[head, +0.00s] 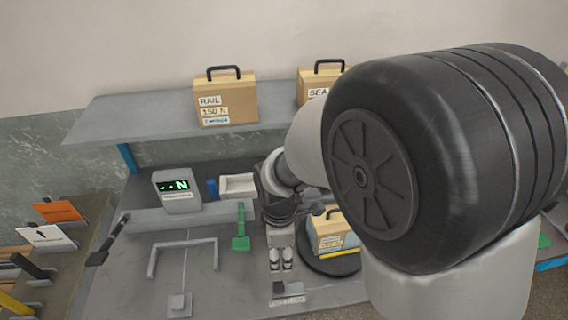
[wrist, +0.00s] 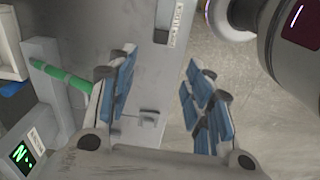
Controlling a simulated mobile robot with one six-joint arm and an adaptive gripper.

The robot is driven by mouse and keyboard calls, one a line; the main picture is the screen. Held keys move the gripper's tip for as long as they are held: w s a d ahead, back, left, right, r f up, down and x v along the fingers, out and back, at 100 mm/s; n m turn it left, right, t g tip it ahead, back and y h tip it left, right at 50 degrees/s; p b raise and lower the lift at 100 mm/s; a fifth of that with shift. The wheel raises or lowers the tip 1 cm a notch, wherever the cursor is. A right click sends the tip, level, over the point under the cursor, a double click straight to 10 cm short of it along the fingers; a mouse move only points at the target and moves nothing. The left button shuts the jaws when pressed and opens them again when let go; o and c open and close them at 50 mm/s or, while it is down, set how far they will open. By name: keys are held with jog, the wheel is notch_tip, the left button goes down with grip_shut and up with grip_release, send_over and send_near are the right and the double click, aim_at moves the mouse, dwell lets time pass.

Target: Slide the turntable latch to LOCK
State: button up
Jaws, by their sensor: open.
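The latch (head: 285,288) is a small grey and dark fitting near the bench's front edge, with a white label (head: 287,301) in front of it. In the wrist view its dark part (wrist: 160,37) shows at the top, beside the label (wrist: 176,22), where LOCK is partly readable. I cannot tell whether this dark part is knob or slot. The turntable (head: 330,264) is a dark disc to the latch's right, carrying a tan case (head: 328,236) and partly hidden by my arm. My gripper (wrist: 161,65) is open, its blue-padded fingers apart with nothing held; the latch lies beyond its fingertips.
A grey bracket-like fitting (wrist: 149,118) shows between the fingers. A green handle (head: 240,232) stands behind the latch to the left. A display box (head: 177,190) and white tray (head: 238,185) stand farther back. A shelf (head: 150,118) holds cases. Floor (wrist: 215,50) lies beyond the bench edge.

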aim_at(279, 286)
jog(key=shift+n, duration=0.4)
jog(key=f+b, duration=0.1)
jog(key=f, duration=0.5)
jog(key=f+b, duration=0.2)
jog(key=f, duration=0.4)
jog(key=f+b, duration=0.2)
jog(key=f, duration=0.4)
jog(key=shift+a+f, duration=0.25)
jog(key=shift+a, duration=0.1)
jog(key=shift+c, duration=0.2)
grip_shut()
jog(key=shift+d, duration=0.1)
